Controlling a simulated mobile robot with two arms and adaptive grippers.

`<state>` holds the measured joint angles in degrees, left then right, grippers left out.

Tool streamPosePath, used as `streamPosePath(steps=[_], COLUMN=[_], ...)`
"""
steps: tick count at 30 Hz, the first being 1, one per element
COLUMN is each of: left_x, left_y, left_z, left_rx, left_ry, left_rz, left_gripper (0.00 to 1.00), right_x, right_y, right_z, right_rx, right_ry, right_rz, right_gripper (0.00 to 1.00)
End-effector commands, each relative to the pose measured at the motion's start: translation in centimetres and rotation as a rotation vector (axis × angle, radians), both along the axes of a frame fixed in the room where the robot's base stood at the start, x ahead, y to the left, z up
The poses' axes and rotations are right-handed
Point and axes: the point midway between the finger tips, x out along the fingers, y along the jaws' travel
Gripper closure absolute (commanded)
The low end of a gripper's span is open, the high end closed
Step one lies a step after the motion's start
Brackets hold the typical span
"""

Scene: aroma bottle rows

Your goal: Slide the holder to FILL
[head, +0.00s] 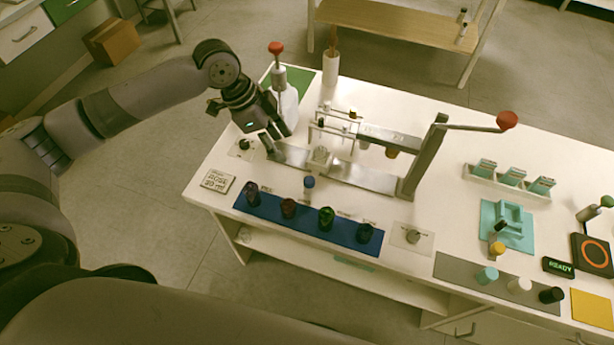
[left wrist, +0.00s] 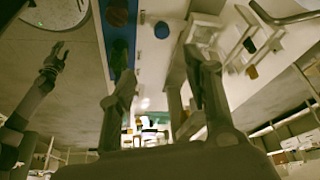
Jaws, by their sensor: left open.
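A small pale clear holder (head: 320,155) sits on the flat metal rail (head: 367,178) in the middle of the white table in the head view. I cannot read any FILL mark. My left gripper (head: 278,132) is open, pointing down near the left end of the rail, left of the holder and apart from it. In the left wrist view its two fingers (left wrist: 163,80) are spread with nothing between them. My right gripper (left wrist: 52,62) shows at the left of the left wrist view, away from the rail; its jaws are too small to judge.
A white pump bottle (head: 285,104) with a red knob stands behind my left gripper. A red-knobbed lever (head: 507,120) rises at the rail's right. A blue mat (head: 268,213) with several dark bottles lies in front. A wire rack (head: 345,128) stands behind the holder.

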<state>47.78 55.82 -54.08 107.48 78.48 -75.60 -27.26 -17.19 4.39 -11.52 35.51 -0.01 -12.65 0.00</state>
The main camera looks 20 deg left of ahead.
Motion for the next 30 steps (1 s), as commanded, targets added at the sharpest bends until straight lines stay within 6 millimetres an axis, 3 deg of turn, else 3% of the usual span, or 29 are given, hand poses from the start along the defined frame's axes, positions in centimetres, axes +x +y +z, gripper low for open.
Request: streamPosePath(steps=[3,7,21,30], left_x=[0.3,0.5,1.8,2.5], left_y=[0.3,-0.3,-4.0,-5.5], left_z=[0.0,-1.4,-10.7,-14.9], left_rx=[-0.002,-0.004,-0.003,-0.003], left_ry=[0.003,0.006,0.005,0.003], left_rz=[0.005,0.005,0.005,0.006], left_gripper=[0.54,0.54,0.54,0.54], right_x=[0.0,0.0,0.0,0.0], right_y=[-0.2,-0.4,-0.4,-0.4], right_z=[0.1,0.3,1.5,1.9], right_rx=[-0.003,-0.004,-0.005,-0.005], right_ry=[0.000,0.000,-0.001,-0.001], right_rz=[0.001,0.002,0.001,0.000], right_gripper=[0.60,0.60,0.60,0.60])
